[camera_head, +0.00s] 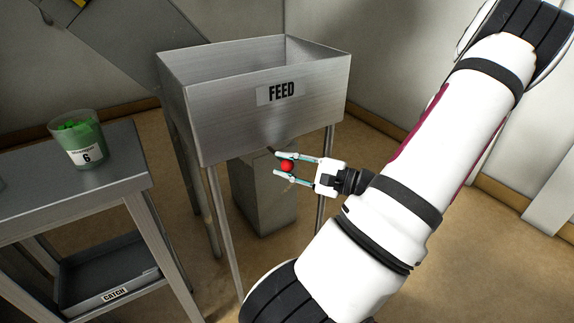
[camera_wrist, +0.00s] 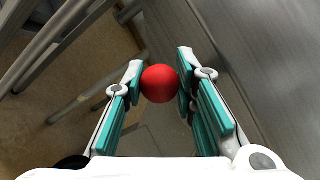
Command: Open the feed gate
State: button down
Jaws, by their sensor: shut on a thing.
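A metal bin labelled FEED (camera_head: 225,110) stands on legs in the middle of the head view. A round red knob (camera_head: 287,165) sits below the bin's front, and it shows large in the wrist view (camera_wrist: 160,84). My gripper (camera_head: 284,165) is shut on the red knob, with one teal-padded finger on each side of it. The wrist view also shows my gripper (camera_wrist: 159,85) around the knob. What the knob is fixed to is mostly hidden, and the gate itself cannot be made out.
A metal table (camera_head: 120,178) at the left holds a glass of green pieces (camera_head: 78,140) labelled 6. A tray labelled CATCH (camera_head: 105,297) is on its lower shelf. A grey block (camera_head: 262,205) stands beneath the bin. Bin legs (camera_head: 222,230) are close to my gripper.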

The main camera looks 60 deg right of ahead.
jog(key=s+a+p, duration=0.1)
jog(key=s+a, duration=0.2)
jog(key=s, duration=0.2)
jog(key=shift+a, duration=0.1)
jog(key=c, duration=1.3)
grip_release()
jog(key=shift+s, duration=0.15)
jog(key=s, duration=1.1)
jog(key=shift+s+d, duration=0.25)
jog(key=shift+s, duration=0.15)
